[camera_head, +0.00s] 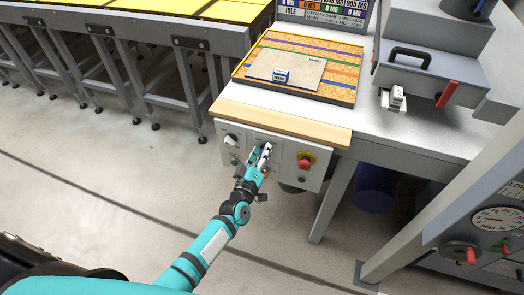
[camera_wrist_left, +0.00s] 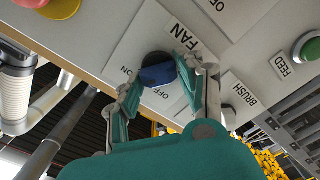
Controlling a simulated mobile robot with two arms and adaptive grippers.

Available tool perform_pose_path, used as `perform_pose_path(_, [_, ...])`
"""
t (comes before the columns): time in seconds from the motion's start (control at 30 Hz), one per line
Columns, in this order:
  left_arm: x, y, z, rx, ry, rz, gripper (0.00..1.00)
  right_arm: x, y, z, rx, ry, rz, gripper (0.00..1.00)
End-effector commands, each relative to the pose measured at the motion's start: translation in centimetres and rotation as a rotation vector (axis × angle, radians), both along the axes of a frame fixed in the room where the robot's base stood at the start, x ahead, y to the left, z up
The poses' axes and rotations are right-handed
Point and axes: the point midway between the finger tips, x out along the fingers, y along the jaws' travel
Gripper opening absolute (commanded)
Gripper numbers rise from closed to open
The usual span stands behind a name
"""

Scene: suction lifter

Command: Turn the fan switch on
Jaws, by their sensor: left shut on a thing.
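The fan switch (camera_wrist_left: 158,70) is a dark blue rotary knob on a pale plate, beside the label FAN, with ON and OFF marks around it, in the left wrist view. My left gripper (camera_head: 262,156) is at the front control panel (camera_head: 285,145) under the table edge in the head view. Its fingers are closed around the knob, one on each side, and hide part of it. In the head view the fingers cover the knob. I cannot tell for sure which mark the knob points to. My right gripper is not in view.
On the panel, a red stop button on yellow (camera_head: 306,161) is right of the gripper, and another knob (camera_head: 231,138) is left. The left wrist view shows a green FEED button (camera_wrist_left: 309,48). A wooden edge (camera_head: 280,122) overhangs the panel. The floor at left is clear.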

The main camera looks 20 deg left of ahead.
Motion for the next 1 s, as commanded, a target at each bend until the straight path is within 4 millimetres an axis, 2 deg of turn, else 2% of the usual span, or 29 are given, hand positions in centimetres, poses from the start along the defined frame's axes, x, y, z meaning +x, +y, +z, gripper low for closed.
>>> perform_pose_path(0.4, [-0.07, -0.07, -0.09, 0.171, -0.002, 0.0, 0.06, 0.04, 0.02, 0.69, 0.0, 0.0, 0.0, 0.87])
perform_pose_path(0.93, [-0.07, -0.07, -0.12, 0.191, -0.003, -0.001, 0.06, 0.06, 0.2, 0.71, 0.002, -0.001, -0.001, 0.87])
perform_pose_path(0.97, [-0.07, -0.07, -0.12, 0.191, -0.003, -0.001, 0.42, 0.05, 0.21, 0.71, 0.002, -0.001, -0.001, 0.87])
perform_pose_path(1.0, [-0.07, -0.08, -0.12, 0.191, -0.003, -0.001, 0.47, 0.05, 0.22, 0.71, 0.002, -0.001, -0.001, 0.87])
